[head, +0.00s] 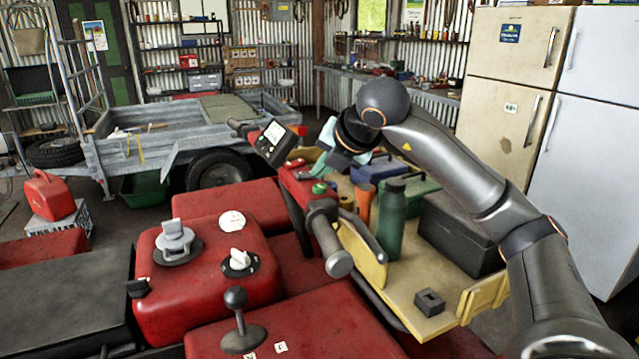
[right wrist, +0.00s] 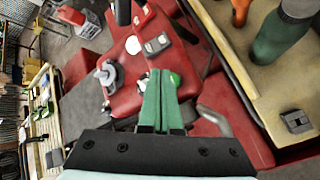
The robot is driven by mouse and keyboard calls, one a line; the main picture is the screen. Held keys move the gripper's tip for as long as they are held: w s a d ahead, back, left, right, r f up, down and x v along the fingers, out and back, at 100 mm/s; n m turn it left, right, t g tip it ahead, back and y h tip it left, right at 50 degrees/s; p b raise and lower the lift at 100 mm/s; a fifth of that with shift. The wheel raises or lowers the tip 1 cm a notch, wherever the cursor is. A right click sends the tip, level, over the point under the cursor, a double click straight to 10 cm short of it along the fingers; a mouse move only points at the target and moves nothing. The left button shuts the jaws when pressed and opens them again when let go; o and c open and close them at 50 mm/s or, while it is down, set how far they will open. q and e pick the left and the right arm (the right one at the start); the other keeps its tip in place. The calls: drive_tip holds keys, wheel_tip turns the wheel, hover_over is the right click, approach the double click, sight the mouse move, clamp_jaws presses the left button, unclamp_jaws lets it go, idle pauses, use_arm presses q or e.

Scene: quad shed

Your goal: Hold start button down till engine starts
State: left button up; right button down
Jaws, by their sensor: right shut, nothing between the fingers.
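A round green button (head: 319,188) sits on the red control housing by the quad's near handlebar grip (head: 328,235). In the right wrist view the green button (right wrist: 175,80) shows just right of my fingertips. My right gripper (right wrist: 156,74) is shut and empty, its green fingers together and pointing at the red housing. Whether the fingertips touch the button I cannot tell. In the head view the right arm reaches in from the right, and the gripper hangs above the housing, partly hidden by its wrist. The red quad (head: 205,290) fills the foreground. My left gripper is not in view.
A dash display (head: 272,140) stands left of the gripper. A grey trailer (head: 165,145) is behind; fridges (head: 510,90) stand at the right.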

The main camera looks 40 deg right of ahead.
sight(322, 195)
wheel_tip(322, 195, up, 5)
drive_tip(key=p, duration=0.4)
drive_tip(key=shift+r+p, duration=0.1)
drive_tip(key=shift+p, duration=0.25)
idle(0.4)
